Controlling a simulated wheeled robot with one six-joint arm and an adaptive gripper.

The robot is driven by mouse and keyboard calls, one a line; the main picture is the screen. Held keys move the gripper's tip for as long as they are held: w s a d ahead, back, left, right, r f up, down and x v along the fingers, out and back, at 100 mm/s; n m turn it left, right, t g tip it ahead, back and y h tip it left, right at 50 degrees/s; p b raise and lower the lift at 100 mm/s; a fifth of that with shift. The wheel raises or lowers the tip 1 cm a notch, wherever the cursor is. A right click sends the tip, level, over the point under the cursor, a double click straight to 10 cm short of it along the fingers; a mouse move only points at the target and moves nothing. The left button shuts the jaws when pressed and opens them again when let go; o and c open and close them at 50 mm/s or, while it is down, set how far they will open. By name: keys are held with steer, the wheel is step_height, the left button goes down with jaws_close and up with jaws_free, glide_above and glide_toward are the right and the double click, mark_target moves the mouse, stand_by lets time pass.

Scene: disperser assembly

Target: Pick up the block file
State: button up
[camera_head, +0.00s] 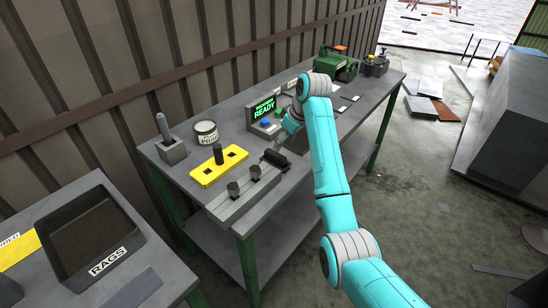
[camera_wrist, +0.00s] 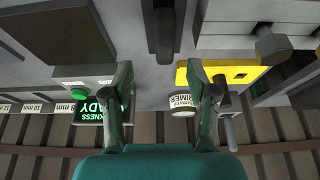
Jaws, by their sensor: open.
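The block file looks to be the dark, elongated block (camera_head: 275,158) lying on the workbench to the right of the grey slotted fixture. In the wrist view the dark block (camera_wrist: 164,30) shows at the top centre, in line with the gap between the fingers. My gripper (camera_wrist: 160,66) is open, with nothing between its fingers. In the head view my gripper (camera_head: 288,128) is above the bench near the block, partly hidden by my arm. I cannot tell its exact height above the block.
A green machine (camera_head: 337,66) is farther back. A RAGS bin (camera_head: 75,270) is at lower left.

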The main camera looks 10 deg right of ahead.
mark_target(276, 154)
steer(key=x, duration=0.3)
steer(key=shift+s, duration=0.1)
steer(key=shift+a+x, duration=0.2)
steer(key=shift+x, duration=2.4)
steer(key=shift+s, duration=0.1)
jaws_close()
